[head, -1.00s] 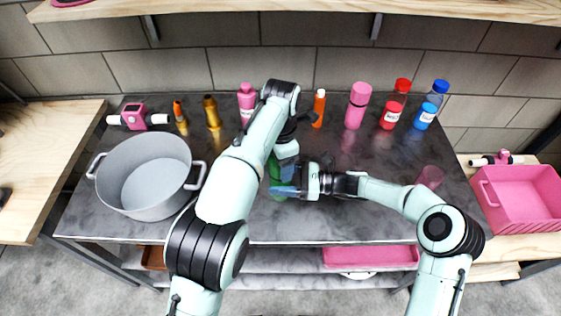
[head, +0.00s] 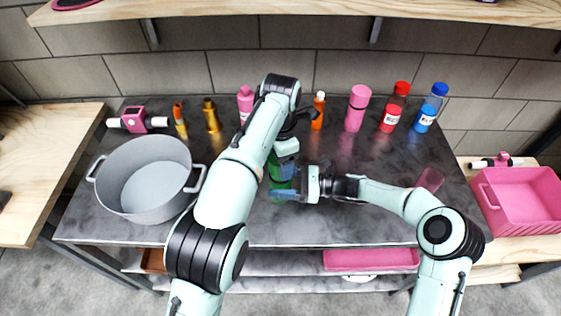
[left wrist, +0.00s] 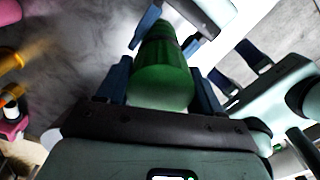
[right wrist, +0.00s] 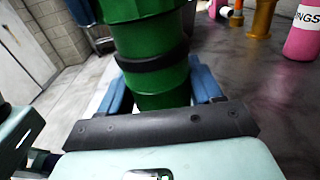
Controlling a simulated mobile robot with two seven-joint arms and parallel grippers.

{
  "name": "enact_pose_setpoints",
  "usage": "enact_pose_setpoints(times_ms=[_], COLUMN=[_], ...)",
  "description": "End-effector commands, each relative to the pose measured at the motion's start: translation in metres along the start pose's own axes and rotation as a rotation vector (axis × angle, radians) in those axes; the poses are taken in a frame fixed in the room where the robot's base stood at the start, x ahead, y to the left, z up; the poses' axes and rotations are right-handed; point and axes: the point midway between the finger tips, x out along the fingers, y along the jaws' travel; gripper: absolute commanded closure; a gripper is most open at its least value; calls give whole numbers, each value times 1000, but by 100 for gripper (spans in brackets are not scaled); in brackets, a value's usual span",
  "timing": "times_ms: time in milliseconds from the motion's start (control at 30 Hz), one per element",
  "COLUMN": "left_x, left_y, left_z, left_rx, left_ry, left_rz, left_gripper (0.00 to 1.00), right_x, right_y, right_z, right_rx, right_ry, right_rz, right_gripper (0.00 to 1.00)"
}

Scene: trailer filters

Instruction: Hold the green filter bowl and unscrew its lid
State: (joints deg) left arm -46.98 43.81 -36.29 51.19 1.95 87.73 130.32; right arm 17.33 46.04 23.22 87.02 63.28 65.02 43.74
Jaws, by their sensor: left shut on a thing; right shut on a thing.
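The green filter (head: 281,185) stands over the dark table, partly hidden by my grippers. In the right wrist view its lower bowl (right wrist: 162,100) sits between the blue fingers of my right gripper (head: 287,192), which comes from the right and is shut on it. A black ring circles the filter above those fingers, with a wider green part (right wrist: 142,38) over it. My left gripper (head: 284,165) reaches down from above and is shut on the upper part, the lid, which shows ribbed sides in the left wrist view (left wrist: 163,72). Whether a gap has opened under the lid cannot be told.
A grey pot (head: 148,178) stands at the left. Several bottles line the back, including a pink one (head: 357,108) and an orange one (head: 318,112). A pink translucent cup (head: 430,180) is near my right forearm. A pink bin (head: 520,200) is at the far right.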

Motion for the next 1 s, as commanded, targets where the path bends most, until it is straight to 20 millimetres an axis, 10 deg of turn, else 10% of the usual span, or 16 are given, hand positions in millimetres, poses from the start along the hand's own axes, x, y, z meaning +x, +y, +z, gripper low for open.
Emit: enact_pose_setpoints(times_ms=[1000], left_x=[-43], left_y=[0], left_z=[0], left_rx=[0], left_ry=[0], left_rz=[0], left_gripper=[71], right_x=[0], right_y=[0], right_z=[0], right_rx=[0], right_ry=[0], right_rz=[0], right_gripper=[100])
